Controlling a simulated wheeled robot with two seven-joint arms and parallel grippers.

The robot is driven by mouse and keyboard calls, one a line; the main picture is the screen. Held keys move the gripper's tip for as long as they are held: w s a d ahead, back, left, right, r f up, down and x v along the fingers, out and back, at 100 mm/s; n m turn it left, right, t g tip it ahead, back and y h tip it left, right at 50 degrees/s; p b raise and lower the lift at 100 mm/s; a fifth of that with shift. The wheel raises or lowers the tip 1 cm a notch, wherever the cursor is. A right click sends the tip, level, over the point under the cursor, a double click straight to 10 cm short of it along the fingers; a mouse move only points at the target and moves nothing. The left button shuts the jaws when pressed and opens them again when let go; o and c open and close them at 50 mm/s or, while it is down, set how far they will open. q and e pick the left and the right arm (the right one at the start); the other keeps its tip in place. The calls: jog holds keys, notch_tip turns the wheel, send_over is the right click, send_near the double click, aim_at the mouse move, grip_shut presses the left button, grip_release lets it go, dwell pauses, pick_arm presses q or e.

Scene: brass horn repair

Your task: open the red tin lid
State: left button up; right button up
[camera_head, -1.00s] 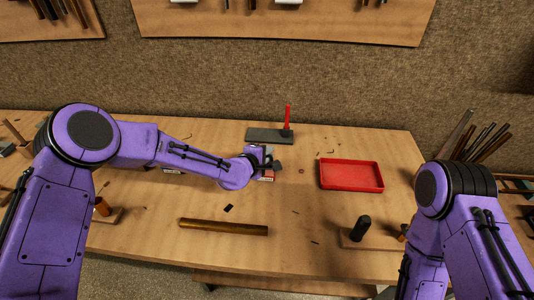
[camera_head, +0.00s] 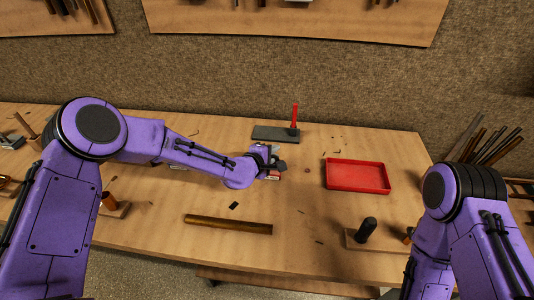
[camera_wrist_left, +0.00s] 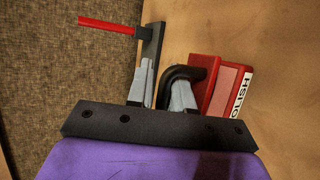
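The red tin (camera_wrist_left: 205,88) with a white label strip (camera_wrist_left: 241,92) shows at the right of the left wrist view. A black bent handle (camera_wrist_left: 186,73) arches from its near side. My left gripper (camera_wrist_left: 163,88) is at the tin, its two grey fingers apart, with one leg of the black handle between them. I cannot tell whether the fingers touch it. In the head view my left gripper (camera_head: 277,164) covers most of the tin, with only a bit of red (camera_head: 274,177) showing below. The lid looks closed, but its seam is not clear. My right gripper is out of view.
An empty red tray (camera_head: 357,176) lies to the right. A brass tube (camera_head: 228,224) lies in front. A wooden block with a black peg (camera_head: 366,229) is at the front right.

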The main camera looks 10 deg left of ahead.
pick_arm(q)
jog(key=shift+w+r+p+v, duration=0.15)
jog(key=shift+p+v, duration=0.4)
jog(key=shift+v, duration=0.4)
jog(key=shift+w+r+p+v, duration=0.15)
jog(key=shift+p+v, duration=0.35)
jog(key=shift+v, duration=0.5)
jog(key=shift+s+r+p+v, duration=0.1)
jog(key=shift+r+p+v, duration=0.1)
jog(key=shift+p+v, duration=0.55)
jog(key=p+v, duration=0.2)
jog(key=v, duration=0.4)
jog(key=shift+r, duration=0.35)
jog(key=shift+w+a, duration=0.1)
jog(key=b+v, duration=0.1)
jog(key=v, duration=0.9)
jog(key=shift+s, duration=0.25)
